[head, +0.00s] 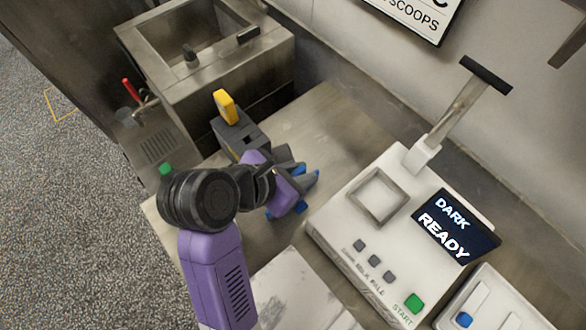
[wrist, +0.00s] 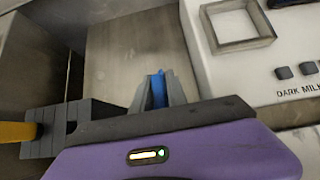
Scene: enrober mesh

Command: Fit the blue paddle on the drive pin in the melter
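My gripper (head: 306,182) is above the steel counter, left of the white machine. In the wrist view its grey fingers (wrist: 160,92) are close together with the blue paddle (wrist: 158,88) between them. Blue parts of the paddle (head: 301,207) also show around the fingers in the head view; the fingers hide the rest. The melter (head: 270,62) is the steel box with a square basin at the upper left, well away from my gripper. A short dark upright piece, perhaps the drive pin (head: 190,56), stands at the basin's near side.
A grey rack (head: 243,140) with a yellow piece (head: 226,106) upright in it stands between my gripper and the melter. A red-handled tap (head: 131,90) is on the melter's left. The white machine (head: 340,215) reads "DARK READY". Bare counter (head: 325,118) lies behind my gripper.

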